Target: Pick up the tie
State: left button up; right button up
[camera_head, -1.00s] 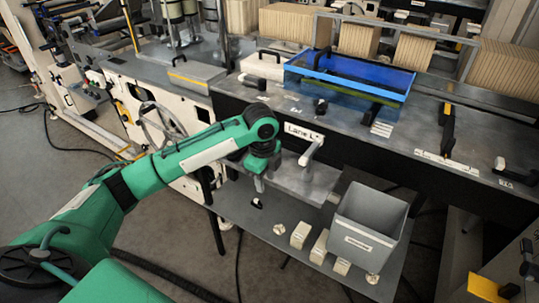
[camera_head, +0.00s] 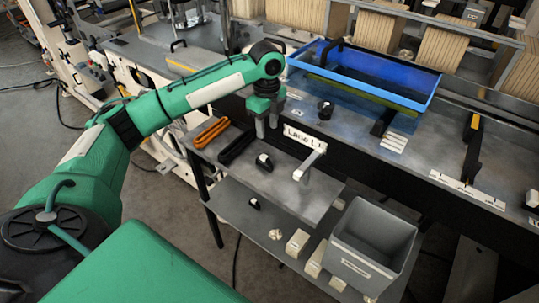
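My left gripper (camera_head: 267,129) points down above the back of a grey side shelf (camera_head: 287,196). Its two fingers are apart with nothing visible between them. To its left on the shelf lie an orange elongated loop (camera_head: 210,132) and a black elongated loop (camera_head: 236,146). Either could be the tie; I cannot tell which. The black loop is the nearer one to the gripper, and the gripper is apart from it. A small black piece with a light part (camera_head: 264,162) stands in front of the gripper. My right gripper is not in view.
A sign reading "Lane L" (camera_head: 299,135) and a light post (camera_head: 309,163) stand right of the gripper. A blue tray (camera_head: 412,102) sits on the bench behind. A grey bin (camera_head: 375,235) and several small pale blocks (camera_head: 297,243) are on the lower shelf.

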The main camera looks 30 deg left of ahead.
pick_arm(q)
send_over(264, 156)
jog(key=f, duration=0.6)
jog(key=shift+w+d+p, duration=0.2)
jog(key=shift+p, duration=0.2)
jog(key=shift+w+f, duration=0.1)
jog(key=shift+f, duration=0.3)
jog(key=shift+s+a+f+p, duration=0.1)
jog(key=shift+s+f+p, duration=0.15)
jog(key=shift+f, duration=0.3)
jog(key=shift+s+a+f+p, duration=0.1)
jog(key=shift+f+p, duration=0.25)
jog(key=shift+f, duration=0.2)
notch_tip(264, 156, down, 2)
jog(key=shift+s+f, duration=0.1)
jog(key=shift+f, duration=0.15)
jog(key=shift+f+p, duration=0.3)
jog(key=shift+f, duration=0.1)
jog(key=c, duration=0.8)
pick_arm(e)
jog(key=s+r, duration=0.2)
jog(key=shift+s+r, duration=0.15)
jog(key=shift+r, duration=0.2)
